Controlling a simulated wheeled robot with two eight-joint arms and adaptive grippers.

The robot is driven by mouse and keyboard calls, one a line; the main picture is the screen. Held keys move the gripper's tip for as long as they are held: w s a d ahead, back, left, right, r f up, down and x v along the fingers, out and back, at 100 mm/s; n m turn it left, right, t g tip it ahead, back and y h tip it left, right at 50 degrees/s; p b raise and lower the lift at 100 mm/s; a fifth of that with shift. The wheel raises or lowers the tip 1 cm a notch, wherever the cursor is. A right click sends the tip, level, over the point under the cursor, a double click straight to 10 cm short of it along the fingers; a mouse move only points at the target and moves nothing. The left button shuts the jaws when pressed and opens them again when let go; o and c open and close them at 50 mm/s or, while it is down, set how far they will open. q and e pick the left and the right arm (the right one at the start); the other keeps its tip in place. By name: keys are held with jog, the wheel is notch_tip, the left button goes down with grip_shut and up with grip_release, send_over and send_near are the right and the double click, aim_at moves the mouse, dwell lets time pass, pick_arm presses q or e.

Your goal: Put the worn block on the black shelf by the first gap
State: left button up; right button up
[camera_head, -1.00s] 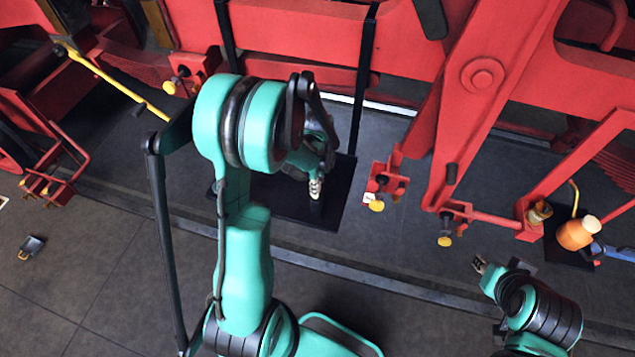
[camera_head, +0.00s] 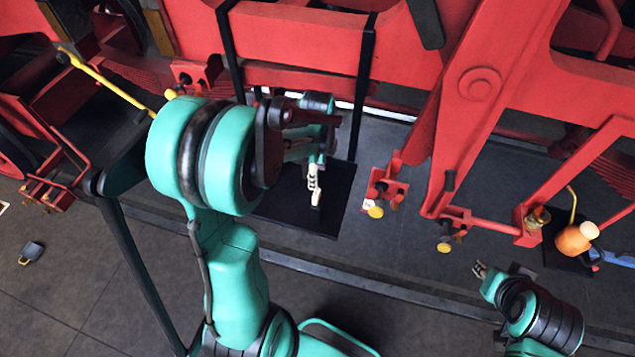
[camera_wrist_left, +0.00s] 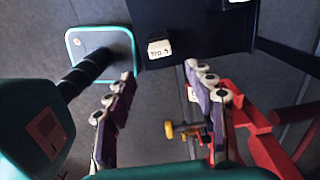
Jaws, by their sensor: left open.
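My left gripper (camera_head: 314,185) hangs over the black shelf (camera_head: 276,207) under the red frame. I cannot pick out the worn block for certain. A red bracket (camera_head: 388,186) with a yellow knob stands right of the shelf. My right gripper (camera_head: 480,269) is low at the right; its opening is too small to judge.
The red frame (camera_head: 300,35) and black uprights (camera_head: 363,85) stand behind the shelf. A sloping red arm (camera_head: 470,120) is to the right. A small dark object (camera_head: 31,252) lies on the floor at left. The front floor is mostly clear.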

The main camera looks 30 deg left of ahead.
pick_arm(q)
jog(key=s+d+r+n+t, duration=0.7)
jog(key=s+d+r+n, duration=0.3)
jog(key=n, duration=0.5)
jog(key=shift+s+d+r, duration=0.35)
jog(key=shift+s+r, duration=0.1)
jog(key=shift+r, duration=0.4)
jog(key=shift+f, duration=0.1)
notch_tip(320, 180, down, 22)
jog(key=b, duration=2.2)
jog(key=shift+f, duration=0.25)
